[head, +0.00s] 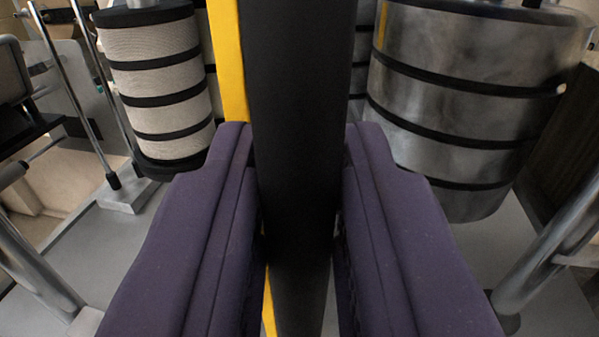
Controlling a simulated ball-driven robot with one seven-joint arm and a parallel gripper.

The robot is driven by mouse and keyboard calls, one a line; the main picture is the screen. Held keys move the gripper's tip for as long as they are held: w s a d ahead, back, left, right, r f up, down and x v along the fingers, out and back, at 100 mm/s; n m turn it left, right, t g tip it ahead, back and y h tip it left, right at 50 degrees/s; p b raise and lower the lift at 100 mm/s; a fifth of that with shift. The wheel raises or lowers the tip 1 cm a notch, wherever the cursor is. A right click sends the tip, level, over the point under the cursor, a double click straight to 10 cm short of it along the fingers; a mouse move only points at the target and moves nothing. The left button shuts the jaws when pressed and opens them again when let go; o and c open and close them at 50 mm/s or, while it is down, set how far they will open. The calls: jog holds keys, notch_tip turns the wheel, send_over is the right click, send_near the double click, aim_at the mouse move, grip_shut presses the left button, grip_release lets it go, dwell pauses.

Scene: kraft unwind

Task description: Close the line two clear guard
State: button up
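A wide black upright bar (300,110) runs from top to bottom through the middle of the view, with a yellow strip (229,60) along its left side. I cannot tell for sure whether it is part of the clear guard; no clear panel can be made out. My gripper (298,165) has its two dark purple fingers on either side of the bar, and the bar fills the space between the fingertips. The fingers appear closed against it. The contact faces are mostly hidden.
A ribbed beige roll (155,85) with black bands stands behind at left. A large grey metallic roll (465,95) with black bands stands behind at right. Metal posts (85,90) rise at left, and grey tubes (555,250) slant at lower right. Some grey floor (125,240) is bare.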

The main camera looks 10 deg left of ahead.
grip_shut()
